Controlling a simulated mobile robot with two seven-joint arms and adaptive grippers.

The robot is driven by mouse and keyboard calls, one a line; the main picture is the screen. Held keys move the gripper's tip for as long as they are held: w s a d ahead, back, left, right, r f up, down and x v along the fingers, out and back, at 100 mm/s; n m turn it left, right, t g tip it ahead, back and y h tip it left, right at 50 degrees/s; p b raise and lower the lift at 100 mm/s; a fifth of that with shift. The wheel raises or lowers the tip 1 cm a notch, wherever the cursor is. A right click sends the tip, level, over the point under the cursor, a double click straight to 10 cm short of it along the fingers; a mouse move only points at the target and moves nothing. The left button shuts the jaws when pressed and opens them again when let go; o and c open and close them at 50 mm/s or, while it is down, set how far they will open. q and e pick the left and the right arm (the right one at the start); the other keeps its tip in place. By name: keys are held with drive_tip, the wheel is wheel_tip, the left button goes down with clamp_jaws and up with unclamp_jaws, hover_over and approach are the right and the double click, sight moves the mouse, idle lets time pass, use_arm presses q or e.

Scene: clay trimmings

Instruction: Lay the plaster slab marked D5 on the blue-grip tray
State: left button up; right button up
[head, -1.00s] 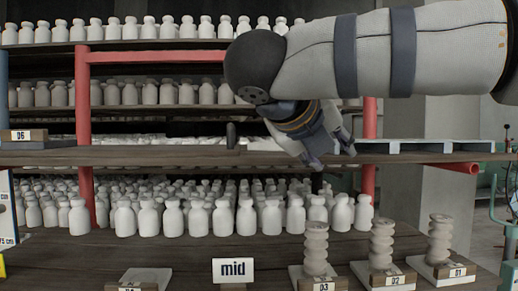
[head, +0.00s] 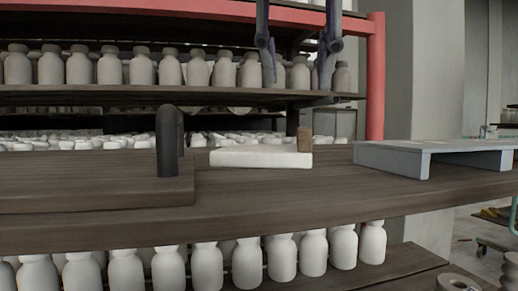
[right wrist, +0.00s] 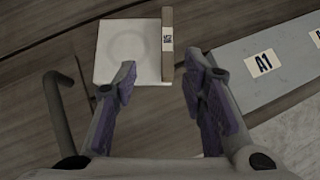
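A white plaster slab (head: 260,157) lies flat on the wooden shelf, with a brown tag block (head: 305,140) at its right end. In the right wrist view the slab (right wrist: 128,52) shows a faint round mark, and its tag (right wrist: 167,45) bears a small sideways label that seems to read D5. My right gripper (head: 298,84) is open and empty above the slab; its fingers (right wrist: 162,65) point toward the tag end. A wooden board with an upright dark handle (head: 170,140) is left of the slab. I see no clearly blue grip. My left gripper is not in view.
A grey-blue raised platform (head: 395,160) stands right of the slab; its label A1 (right wrist: 264,62) shows in the wrist view. White bottles (head: 165,68) fill the racks behind and below. A red post (head: 376,75) rises behind the shelf.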

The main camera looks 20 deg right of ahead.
sight(299, 156)
drive_tip(key=x, duration=0.5)
drive_tip(key=d+x, duration=0.1)
drive_tip(key=x, duration=0.4)
drive_tip(key=shift+d+r, duration=0.1)
drive_tip(key=shift+d, duration=0.05)
drive_tip(key=shift+r, duration=0.1)
clamp_jaws()
